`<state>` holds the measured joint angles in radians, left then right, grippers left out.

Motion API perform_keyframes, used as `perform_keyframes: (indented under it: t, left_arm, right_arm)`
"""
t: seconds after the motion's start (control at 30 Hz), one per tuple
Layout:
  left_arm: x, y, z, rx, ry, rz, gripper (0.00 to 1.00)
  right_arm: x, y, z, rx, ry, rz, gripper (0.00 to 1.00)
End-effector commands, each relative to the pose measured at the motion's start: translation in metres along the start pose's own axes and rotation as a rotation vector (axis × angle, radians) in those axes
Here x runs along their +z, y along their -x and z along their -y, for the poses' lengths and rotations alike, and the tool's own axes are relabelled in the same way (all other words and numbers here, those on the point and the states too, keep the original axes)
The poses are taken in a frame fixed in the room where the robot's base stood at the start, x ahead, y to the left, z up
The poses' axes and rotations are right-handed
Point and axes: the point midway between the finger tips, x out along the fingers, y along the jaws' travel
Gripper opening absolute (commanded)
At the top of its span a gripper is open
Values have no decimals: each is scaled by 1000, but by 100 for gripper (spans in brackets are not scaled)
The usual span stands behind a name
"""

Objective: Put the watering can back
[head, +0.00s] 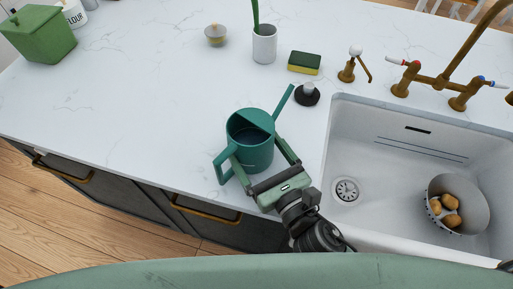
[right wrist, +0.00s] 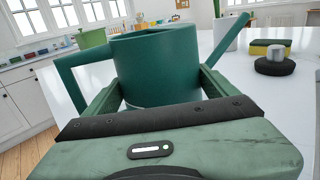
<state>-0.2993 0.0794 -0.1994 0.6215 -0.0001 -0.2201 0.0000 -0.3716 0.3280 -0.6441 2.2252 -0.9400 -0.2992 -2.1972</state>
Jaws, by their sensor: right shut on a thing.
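The dark green watering can (head: 249,148) is upright at the front edge of the white counter, just left of the sink. Its spout points to the back right and its handle to the front left. My right gripper (head: 259,160) is shut on the can's body, with one finger on each side. In the right wrist view the can (right wrist: 157,65) fills the middle between the fingers of the gripper (right wrist: 160,95). I cannot tell whether its base touches the counter. My left gripper is not in view.
The white sink (head: 395,165) holds a colander (head: 470,195) with potatoes. Behind the can stand a round black brush (head: 307,94), a sponge (head: 304,62), a white cup (head: 264,45) and a small lidded jar (head: 216,35). A green box (head: 40,35) is far left.

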Motion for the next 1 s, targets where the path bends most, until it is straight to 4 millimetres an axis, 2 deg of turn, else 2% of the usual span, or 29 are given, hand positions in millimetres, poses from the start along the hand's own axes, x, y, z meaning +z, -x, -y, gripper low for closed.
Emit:
perform_keyframes:
  t: [0.03, 0.07, 0.1, 0.4, 0.47, 0.93, 1.0]
  left_arm:
    - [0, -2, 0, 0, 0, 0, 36]
    - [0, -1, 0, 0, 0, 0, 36]
    - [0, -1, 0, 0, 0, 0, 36]
    - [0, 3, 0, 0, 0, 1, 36]
    - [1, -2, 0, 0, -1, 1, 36]
    - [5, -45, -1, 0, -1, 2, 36]
    - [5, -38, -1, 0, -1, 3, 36]
  right_arm:
    - [-2, 0, 0, 1, 0, 2, 18]
    - [-2, 0, 0, 0, 0, -1, 96]
    - [-2, 0, 0, 0, 0, -1, 100]
    - [4, 0, 0, 0, 0, 0, 100]
    - [-1, 7, 0, 0, 0, -4, 100]
    - [-5, 93, 0, -1, -2, -5, 100]
    - [4, 97, 1, -11, -11, 8, 100]
